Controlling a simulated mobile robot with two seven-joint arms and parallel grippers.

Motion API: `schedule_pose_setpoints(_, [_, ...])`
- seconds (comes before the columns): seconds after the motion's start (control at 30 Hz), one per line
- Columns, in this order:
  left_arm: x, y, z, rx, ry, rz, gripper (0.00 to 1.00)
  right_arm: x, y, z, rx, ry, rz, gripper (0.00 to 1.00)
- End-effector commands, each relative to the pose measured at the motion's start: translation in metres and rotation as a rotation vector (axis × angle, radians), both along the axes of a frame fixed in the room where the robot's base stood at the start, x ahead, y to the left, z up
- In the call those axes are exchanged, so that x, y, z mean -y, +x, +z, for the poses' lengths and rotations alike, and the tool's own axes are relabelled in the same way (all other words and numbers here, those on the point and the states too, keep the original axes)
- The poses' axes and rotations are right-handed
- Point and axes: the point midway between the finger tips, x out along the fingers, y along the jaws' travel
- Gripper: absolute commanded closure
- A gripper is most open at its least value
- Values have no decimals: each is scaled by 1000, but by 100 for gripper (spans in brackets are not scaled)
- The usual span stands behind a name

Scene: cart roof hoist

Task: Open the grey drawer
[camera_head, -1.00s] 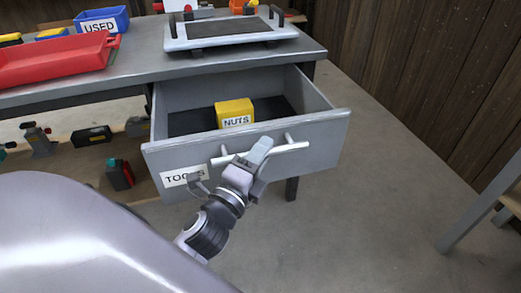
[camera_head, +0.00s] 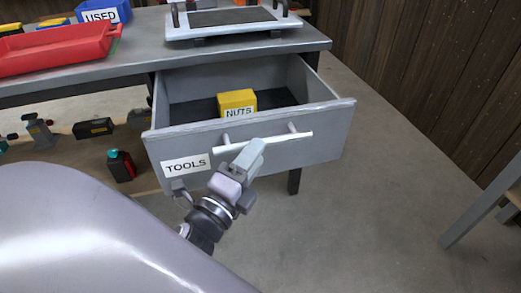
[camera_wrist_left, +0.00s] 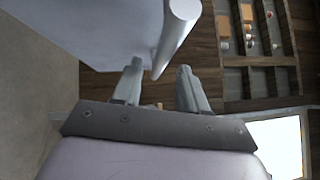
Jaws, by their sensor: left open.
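The grey drawer (camera_head: 325,128) stands pulled out from under the workbench, its inside showing in the head view. Its front carries a "TOOLS" label and a pale bar handle (camera_head: 290,138). A yellow "NUTS" box (camera_head: 237,101) sits inside. My left gripper (camera_head: 254,151) is in front of the handle, overlapping its middle in the head view. In the left wrist view the open fingers (camera_wrist_left: 158,82) are apart, with the handle bar (camera_wrist_left: 176,35) just beyond their tips. I cannot tell whether they touch it. My right gripper is not in view.
The workbench (camera_head: 150,54) holds a red tray (camera_head: 55,52), a blue "USED" bin (camera_head: 103,12) and a grey-framed board (camera_head: 235,18). Tools lie on a lower shelf at left. Floor is clear right of the drawer; a table leg (camera_head: 480,212) stands at far right.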

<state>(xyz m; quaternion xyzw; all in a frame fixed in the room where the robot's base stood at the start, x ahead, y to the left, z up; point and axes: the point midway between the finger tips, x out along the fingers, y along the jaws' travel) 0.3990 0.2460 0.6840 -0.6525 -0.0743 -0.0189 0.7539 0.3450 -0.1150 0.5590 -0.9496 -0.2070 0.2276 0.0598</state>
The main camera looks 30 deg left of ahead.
Motion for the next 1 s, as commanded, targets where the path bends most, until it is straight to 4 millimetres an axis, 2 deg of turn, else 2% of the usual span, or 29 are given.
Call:
schedule_pose_setpoints(0.1, [1, -13, -5, -1, 0, 1, 57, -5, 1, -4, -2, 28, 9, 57])
schedule_pose_setpoints(0.3, [1, -25, -4, 0, 0, 1, 57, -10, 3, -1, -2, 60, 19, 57])
schedule_pose_setpoints(0.6, [2, -26, -3, 0, 0, 1, 57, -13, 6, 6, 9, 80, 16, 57])
schedule_pose_setpoints(1.0, [3, -25, -6, -8, -46, -8, 57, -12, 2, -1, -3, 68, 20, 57])
